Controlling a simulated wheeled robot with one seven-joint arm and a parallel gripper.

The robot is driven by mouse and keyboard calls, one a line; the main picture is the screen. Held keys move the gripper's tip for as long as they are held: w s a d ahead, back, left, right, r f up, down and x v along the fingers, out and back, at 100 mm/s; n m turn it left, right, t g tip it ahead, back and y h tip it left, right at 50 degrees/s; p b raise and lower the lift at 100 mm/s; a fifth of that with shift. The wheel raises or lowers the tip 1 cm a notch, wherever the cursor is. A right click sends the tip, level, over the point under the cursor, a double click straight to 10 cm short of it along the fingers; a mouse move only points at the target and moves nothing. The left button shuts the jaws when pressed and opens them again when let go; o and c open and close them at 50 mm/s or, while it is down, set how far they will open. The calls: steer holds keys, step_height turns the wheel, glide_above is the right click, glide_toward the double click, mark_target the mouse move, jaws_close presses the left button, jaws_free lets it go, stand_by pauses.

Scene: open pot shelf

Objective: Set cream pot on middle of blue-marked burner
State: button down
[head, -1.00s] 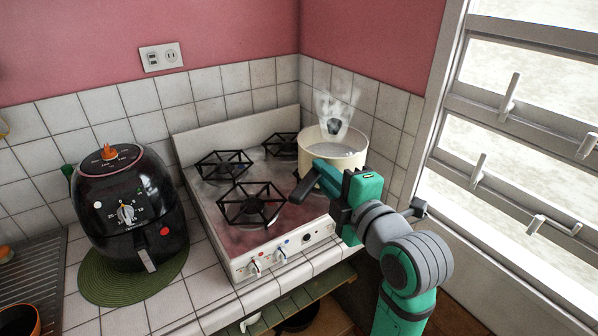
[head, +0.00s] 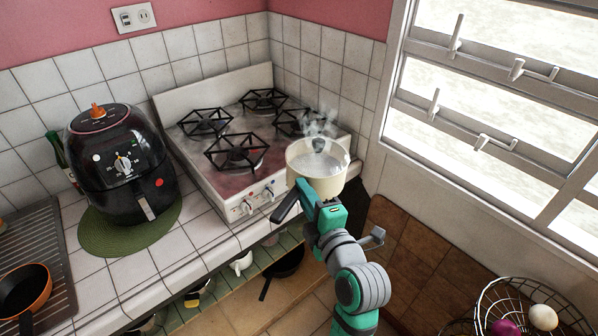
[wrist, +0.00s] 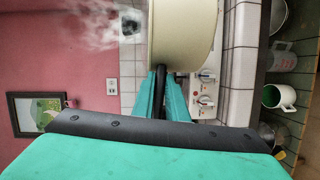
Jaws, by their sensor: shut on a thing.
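The cream pot (head: 331,187) is upright in the head view, in front of the stove's right front corner and clear of the burners. Its open top holds a pale liquid and a small dark thing, with steam rising. My gripper (head: 308,194) is shut on the pot's dark handle (wrist: 159,52), which shows between the teal fingers (wrist: 160,92) in the wrist view. The stove (head: 180,110) has several black burner grates. A blue-marked knob (head: 268,194) is on its front panel. I cannot tell which burner it belongs to. The pot hides the panel's right end.
An air fryer (head: 120,165) stands on a green mat (head: 105,240) left of the stove. A window (head: 490,110) is at the right. Shelves with a black pan (head: 285,262) lie below the counter. A wire basket (head: 490,290) is at the lower right.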

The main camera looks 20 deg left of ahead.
steer(key=s+d+f+m+t+h, duration=0.1)
steer(key=s+d+f+m+h, duration=0.1)
steer(key=f, duration=1.3)
steer(key=s+d+f+m+t+h, duration=0.1)
steer(key=d+f+h, duration=0.4)
steer(key=f, duration=1.1)
steer(key=s+d+f+m+t+h, duration=0.1)
steer(key=s+d+f+m+h, duration=0.2)
steer(key=f, duration=1.2)
steer(key=d+m, duration=0.1)
steer(key=d, duration=0.1)
steer(key=shift+d+f, duration=0.3)
steer(key=shift+a, duration=0.1)
